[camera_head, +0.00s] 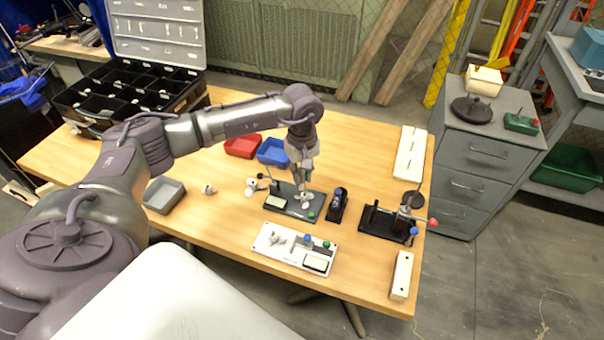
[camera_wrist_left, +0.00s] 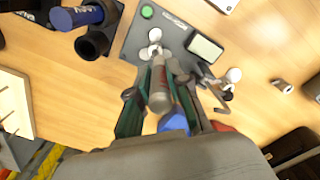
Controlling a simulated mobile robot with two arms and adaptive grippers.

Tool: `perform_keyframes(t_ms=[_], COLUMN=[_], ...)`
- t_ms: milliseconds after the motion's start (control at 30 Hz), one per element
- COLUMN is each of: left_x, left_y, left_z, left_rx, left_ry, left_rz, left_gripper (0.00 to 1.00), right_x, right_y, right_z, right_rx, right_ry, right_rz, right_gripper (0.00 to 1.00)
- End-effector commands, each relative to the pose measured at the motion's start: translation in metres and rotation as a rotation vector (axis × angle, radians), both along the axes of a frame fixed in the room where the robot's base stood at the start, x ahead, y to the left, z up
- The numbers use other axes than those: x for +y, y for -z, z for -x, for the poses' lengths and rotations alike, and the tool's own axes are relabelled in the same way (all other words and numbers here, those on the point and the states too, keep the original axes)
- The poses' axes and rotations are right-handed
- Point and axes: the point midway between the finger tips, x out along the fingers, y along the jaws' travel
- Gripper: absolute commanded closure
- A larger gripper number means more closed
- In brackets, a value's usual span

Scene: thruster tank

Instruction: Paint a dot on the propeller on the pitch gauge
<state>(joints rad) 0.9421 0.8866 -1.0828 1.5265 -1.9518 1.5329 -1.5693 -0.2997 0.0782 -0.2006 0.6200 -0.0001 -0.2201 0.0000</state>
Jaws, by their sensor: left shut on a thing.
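My left gripper (camera_head: 303,172) is shut on a slim grey and red pen-like cylinder, which shows in the left wrist view (camera_wrist_left: 160,92) between the fingers. It points down at a small white propeller (camera_head: 305,198) on the dark plate of the pitch gauge (camera_head: 289,210). In the left wrist view the propeller (camera_wrist_left: 155,38) lies just beyond the pen's far end. I cannot tell whether the tip touches it; no dot can be made out. The gauge has a pale display (camera_wrist_left: 205,48) and a green button (camera_wrist_left: 147,11). My right gripper is not in view.
A black holder with a blue cylinder (camera_head: 338,204) stands close right of the gauge. A white panel (camera_head: 276,253) lies in front, a black fixture (camera_head: 385,226) to the right. Red (camera_head: 241,147) and blue (camera_head: 273,152) bins stand behind. A grey bin (camera_head: 164,196) is at left.

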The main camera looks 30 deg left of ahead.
Motion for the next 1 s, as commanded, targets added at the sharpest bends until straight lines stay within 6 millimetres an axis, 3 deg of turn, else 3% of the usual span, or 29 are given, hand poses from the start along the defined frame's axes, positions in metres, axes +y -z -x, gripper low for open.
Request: perform_keyframes(t_ms=[1000], left_x=[0.0001], left_y=[0.0051], left_z=[0.0000], left_rx=[0.000], left_ry=[0.000], left_rz=[0.000], left_gripper=[1.00], right_x=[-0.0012], right_y=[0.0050], right_z=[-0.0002], right_rx=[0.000], right_ry=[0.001], right_rz=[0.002], right_gripper=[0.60])
